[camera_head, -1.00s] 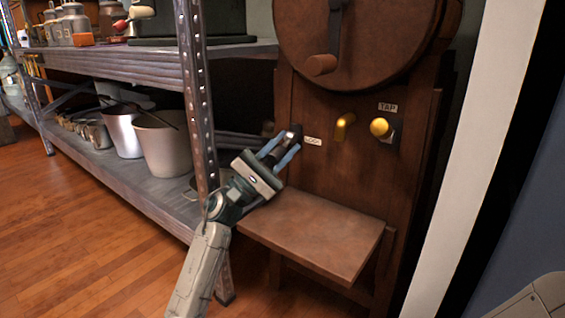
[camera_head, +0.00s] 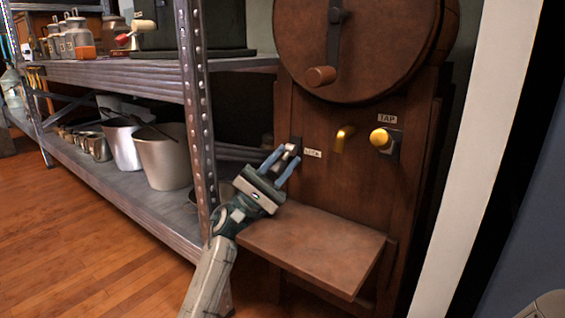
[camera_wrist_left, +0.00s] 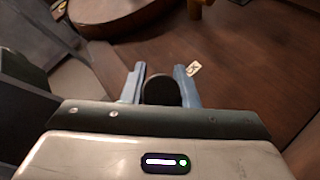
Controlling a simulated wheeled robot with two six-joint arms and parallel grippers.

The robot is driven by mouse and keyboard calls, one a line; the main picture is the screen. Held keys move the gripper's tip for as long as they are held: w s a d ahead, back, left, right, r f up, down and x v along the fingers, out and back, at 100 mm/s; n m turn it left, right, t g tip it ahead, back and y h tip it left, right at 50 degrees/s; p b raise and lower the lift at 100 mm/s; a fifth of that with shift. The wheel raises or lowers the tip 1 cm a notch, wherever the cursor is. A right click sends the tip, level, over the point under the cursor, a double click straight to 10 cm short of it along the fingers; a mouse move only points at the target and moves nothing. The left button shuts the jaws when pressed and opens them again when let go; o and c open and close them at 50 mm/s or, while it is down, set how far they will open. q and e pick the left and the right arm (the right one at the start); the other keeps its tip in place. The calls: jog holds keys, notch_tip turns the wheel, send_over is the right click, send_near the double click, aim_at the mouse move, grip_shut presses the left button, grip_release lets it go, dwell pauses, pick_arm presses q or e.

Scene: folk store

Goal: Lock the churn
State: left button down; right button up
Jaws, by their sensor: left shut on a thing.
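The churn is a dark brown wooden stand (camera_head: 330,185) with a round wooden drum (camera_head: 375,60) on top. On its front left, beside a small label (camera_head: 312,153) that seems to read LOCK, is a small lock handle, mostly hidden by my fingers. My left gripper (camera_head: 283,158) reaches up to it from the lower left and is shut on this handle. In the left wrist view a dark rounded piece, the lock handle (camera_wrist_left: 160,91), sits between the two blue fingers. The label (camera_wrist_left: 193,69) is just right of them. My right gripper is out of view.
A crank (camera_head: 320,76) hangs on the drum. A brass spout (camera_head: 343,137) and a yellow knob (camera_head: 380,138) labelled TAP are right of the lock. A wooden ledge (camera_head: 315,245) juts out below. A metal shelf post (camera_head: 196,110) stands close left of my arm.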

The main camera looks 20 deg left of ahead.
pick_arm(q)
jog(key=c, duration=1.1)
grip_release()
jog(key=shift+s+d+f, duration=0.1)
jog(key=shift+d, duration=0.05)
jog(key=shift+n+y, duration=0.3)
